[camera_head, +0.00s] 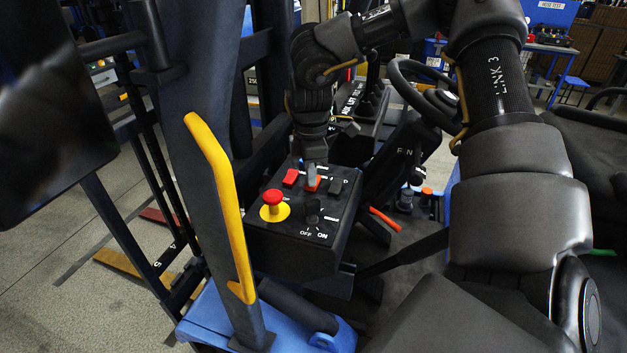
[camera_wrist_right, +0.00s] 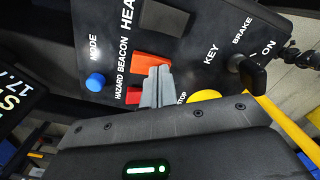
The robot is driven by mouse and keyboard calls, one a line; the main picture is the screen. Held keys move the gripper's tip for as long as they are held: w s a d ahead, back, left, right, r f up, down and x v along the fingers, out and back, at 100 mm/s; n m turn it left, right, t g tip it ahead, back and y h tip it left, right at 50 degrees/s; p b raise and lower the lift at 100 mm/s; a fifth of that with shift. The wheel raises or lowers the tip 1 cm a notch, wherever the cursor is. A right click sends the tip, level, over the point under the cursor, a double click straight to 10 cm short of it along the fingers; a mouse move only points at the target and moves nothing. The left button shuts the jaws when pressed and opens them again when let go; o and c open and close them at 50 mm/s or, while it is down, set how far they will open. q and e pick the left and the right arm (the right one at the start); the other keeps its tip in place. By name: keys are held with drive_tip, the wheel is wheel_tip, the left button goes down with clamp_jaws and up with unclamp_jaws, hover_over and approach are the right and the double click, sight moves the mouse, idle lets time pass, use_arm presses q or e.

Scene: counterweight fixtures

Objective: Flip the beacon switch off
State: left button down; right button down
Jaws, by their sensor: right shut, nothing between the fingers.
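The beacon switch is an orange-red rocker (camera_head: 311,188) on the black control panel (camera_head: 275,240), between a red rocker and a black one. In the right wrist view the orange rocker (camera_wrist_right: 158,61) lies beside the word BEACON, just beyond my fingertips. My right gripper (camera_head: 311,176) points down at this switch, shut and empty. In the wrist view its grey fingers (camera_wrist_right: 158,72) overlap the rocker's near edge. I cannot tell whether they touch it, and they hide part of it. The rocker's tilt is unclear. My left gripper is not in view.
The red hazard rocker (camera_head: 291,177) and black headlight rocker (camera_head: 337,186) flank the switch closely. A red stop button (camera_head: 272,199) on a yellow disc and a black key knob (camera_head: 313,209) stand nearer. A post with a yellow handle (camera_head: 220,200) rises left; a steering wheel (camera_head: 424,95) is behind.

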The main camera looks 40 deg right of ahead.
drive_tip(key=shift+w+r+p, duration=0.1)
drive_tip(key=shift+r+p, duration=0.35)
drive_tip(key=shift+r, duration=0.5)
drive_tip(key=shift+r+p, duration=0.9)
drive_tip(key=shift+r, duration=1.6)
drive_tip(key=shift+a+f, duration=0.1)
